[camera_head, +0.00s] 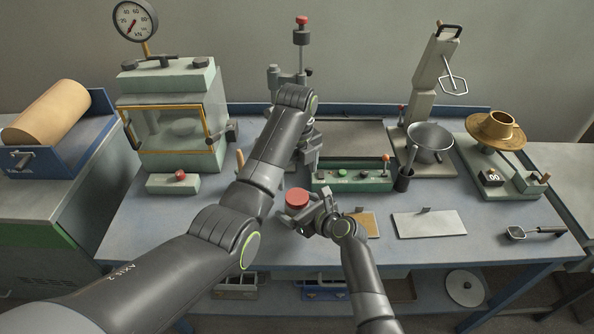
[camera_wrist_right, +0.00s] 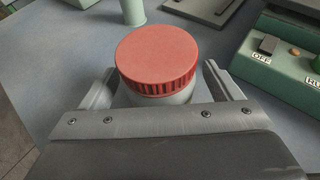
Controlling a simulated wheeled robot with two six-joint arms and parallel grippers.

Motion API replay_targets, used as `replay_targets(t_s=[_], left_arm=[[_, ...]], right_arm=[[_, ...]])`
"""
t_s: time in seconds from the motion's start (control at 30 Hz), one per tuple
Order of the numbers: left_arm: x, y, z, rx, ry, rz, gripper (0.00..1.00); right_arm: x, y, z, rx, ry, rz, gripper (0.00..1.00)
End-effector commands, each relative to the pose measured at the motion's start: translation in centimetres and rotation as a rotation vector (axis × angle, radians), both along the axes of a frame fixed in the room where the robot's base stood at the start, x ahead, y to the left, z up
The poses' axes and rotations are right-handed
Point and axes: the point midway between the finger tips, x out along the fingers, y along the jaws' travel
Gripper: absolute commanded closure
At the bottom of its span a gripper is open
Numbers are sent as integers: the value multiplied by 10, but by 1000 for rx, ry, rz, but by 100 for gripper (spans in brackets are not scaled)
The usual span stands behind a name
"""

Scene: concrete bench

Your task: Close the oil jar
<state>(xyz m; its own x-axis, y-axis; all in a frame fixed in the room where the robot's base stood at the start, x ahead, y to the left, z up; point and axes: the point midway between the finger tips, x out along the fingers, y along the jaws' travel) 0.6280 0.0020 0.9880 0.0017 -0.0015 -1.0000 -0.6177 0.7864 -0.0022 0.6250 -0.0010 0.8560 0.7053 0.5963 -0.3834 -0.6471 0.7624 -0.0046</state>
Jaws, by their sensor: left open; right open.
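The oil jar (camera_wrist_right: 160,98) has a pale body and a ribbed red lid (camera_wrist_right: 157,58), which sits on its top. I cannot tell how tight the lid is. In the head view the red lid (camera_head: 297,198) shows near the middle of the bench, and the body is mostly hidden. My right gripper (camera_head: 300,213) is open, with one finger on each side of the jar; it also shows in the right wrist view (camera_wrist_right: 162,84). I cannot tell whether the fingers touch the jar. My left gripper (camera_head: 308,160) is open and empty, behind and above the jar.
A green control box (camera_head: 350,181) stands behind and right of the jar. A dark cup (camera_head: 403,180) is beside it. A white plate (camera_head: 429,223) lies to the right. A pale green box with a red button (camera_head: 173,184) is at left. The bench's front left is clear.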

Motion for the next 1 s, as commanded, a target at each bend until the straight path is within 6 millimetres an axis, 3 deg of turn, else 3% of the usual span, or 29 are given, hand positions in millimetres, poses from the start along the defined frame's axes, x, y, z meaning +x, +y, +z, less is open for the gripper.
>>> replay_targets(t_s=[0.37,1.0], left_arm=[[0,0,4,0,0,0,20],[0,0,11,0,0,0,20]], right_arm=[[-13,-12,8,0,-1,-2,15],[-91,-78,49,-2,-1,-2,15]])
